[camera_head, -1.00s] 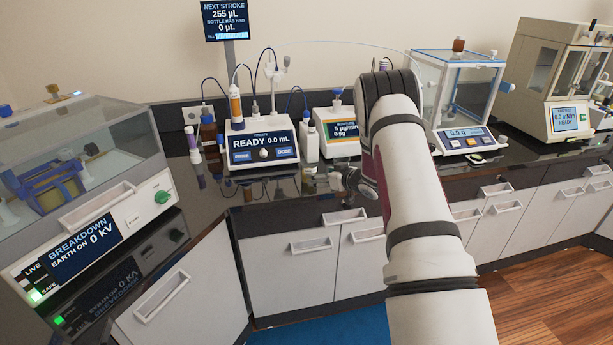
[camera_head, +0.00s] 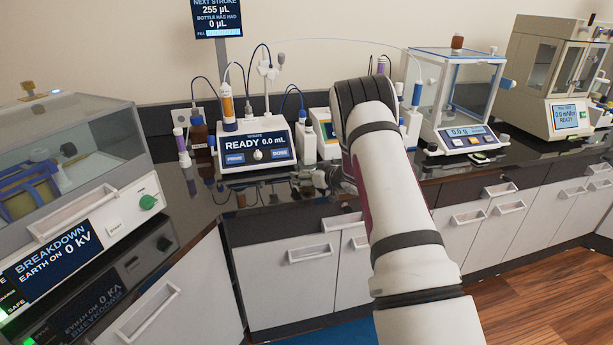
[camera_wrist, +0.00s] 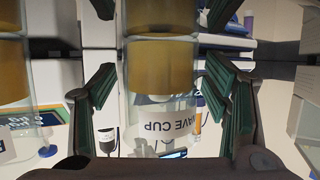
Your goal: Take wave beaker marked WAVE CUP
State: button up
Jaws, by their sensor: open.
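The wave beaker (camera_wrist: 162,112) is clear, with a label reading WAVE CUP upside down in the wrist view. An amber band (camera_wrist: 160,65) shows above the label. My gripper (camera_wrist: 160,92) is open, with one green-padded finger on each side of the beaker. Gaps show between the beaker and both fingers, so I cannot see contact. In the head view my gripper (camera_head: 322,178) is low at the counter's front, in front of the titrator. The beaker cannot be made out there.
The titrator (camera_head: 257,150) stands behind my gripper, with a brown bottle (camera_head: 199,138) to its left. The breakdown tester (camera_head: 85,225) is at the left. A glass-sided balance (camera_head: 465,135) is at the right. In the wrist view another amber vessel (camera_wrist: 14,65) is at the left edge.

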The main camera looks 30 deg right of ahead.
jog(key=shift+c, duration=0.4)
jog(key=c, duration=1.3)
jog(key=shift+r, duration=0.2)
jog(key=shift+r+p, duration=0.4)
jog(key=shift+r, duration=0.45)
jog(key=shift+s+a+r+p, duration=0.4)
jog(key=shift+s+p, duration=0.75)
jog(key=shift+s, duration=0.3)
jog(key=shift+s+a+r+p, duration=0.25)
jog(key=shift+s+a+p, duration=0.2)
jog(key=shift+s+p, duration=0.85)
jog(key=shift+s+a+r+p, duration=0.4)
jog(key=shift+s+p, duration=0.6)
jog(key=shift+s, duration=0.6)
